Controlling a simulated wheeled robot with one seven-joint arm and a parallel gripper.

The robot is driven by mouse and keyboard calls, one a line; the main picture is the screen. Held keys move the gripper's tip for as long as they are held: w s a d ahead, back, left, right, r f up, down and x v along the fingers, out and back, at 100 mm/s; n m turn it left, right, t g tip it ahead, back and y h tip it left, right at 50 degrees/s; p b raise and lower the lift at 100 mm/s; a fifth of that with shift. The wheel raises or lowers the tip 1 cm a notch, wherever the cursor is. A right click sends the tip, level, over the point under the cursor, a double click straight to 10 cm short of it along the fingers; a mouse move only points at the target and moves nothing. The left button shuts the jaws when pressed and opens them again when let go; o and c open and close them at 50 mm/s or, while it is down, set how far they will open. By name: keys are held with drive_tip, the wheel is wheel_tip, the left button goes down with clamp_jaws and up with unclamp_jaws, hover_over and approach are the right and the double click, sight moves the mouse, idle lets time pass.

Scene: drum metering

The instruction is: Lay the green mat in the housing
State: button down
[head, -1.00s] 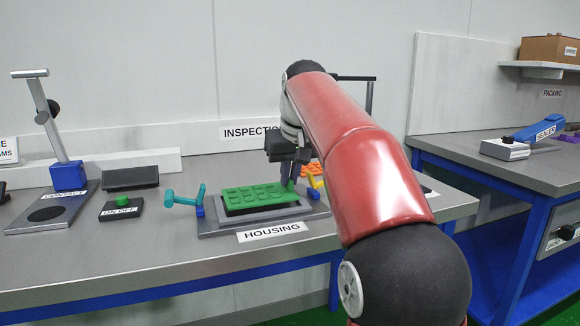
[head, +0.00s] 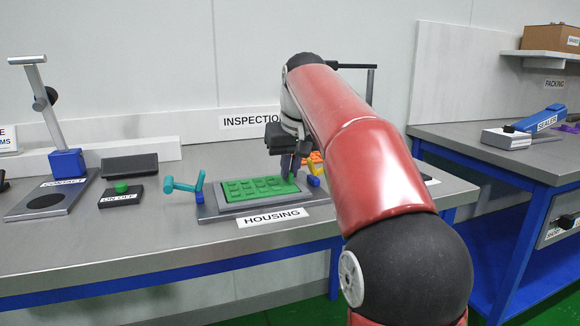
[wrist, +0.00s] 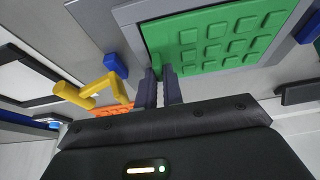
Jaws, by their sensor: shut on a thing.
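The green mat (head: 250,189), a rectangle with rows of raised pads, lies flat in the recess of the grey housing (head: 207,209). My gripper (head: 290,168) points down at the mat's right end. In the wrist view its fingers (wrist: 160,85) are shut on a small green tab at the mat's corner.
An orange piece (head: 314,160) lies behind right.

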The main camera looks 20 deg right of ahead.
drive_tip(key=shift+f, duration=0.2)
drive_tip(key=c, duration=1.5)
unclamp_jaws()
drive_tip(key=shift+o, duration=0.2)
